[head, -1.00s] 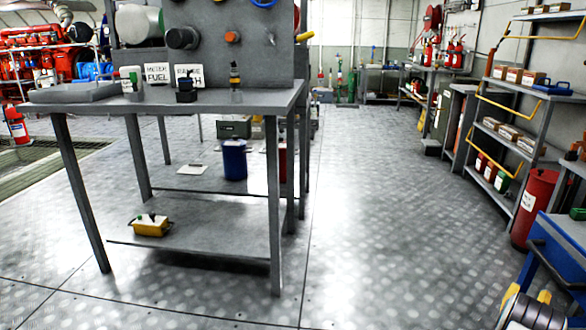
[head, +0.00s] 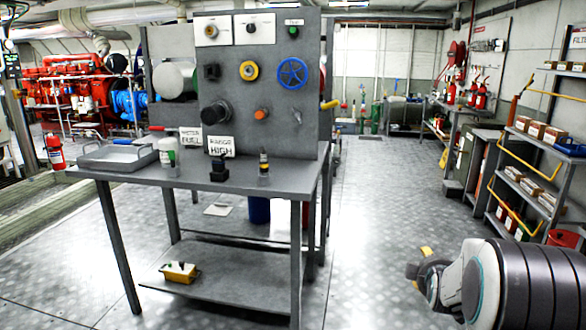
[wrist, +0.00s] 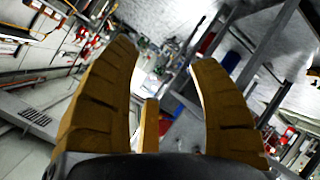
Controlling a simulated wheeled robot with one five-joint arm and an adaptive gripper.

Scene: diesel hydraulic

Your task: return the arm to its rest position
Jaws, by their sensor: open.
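My gripper (head: 424,268) shows at the lower right in the head view, small and partly hidden behind my own arm links. It is right of the grey metal bench (head: 255,182) and appears clear of it. The wrist view is tilted, with the floor and bench-like frames beyond the fingers.
The bench carries a grey control panel (head: 262,85), a tray (head: 118,157) and small parts. A yellow box (head: 180,272) lies on its lower shelf. Shelving (head: 525,180) and a red bin (head: 563,238) stand at the right. The central floor aisle is clear.

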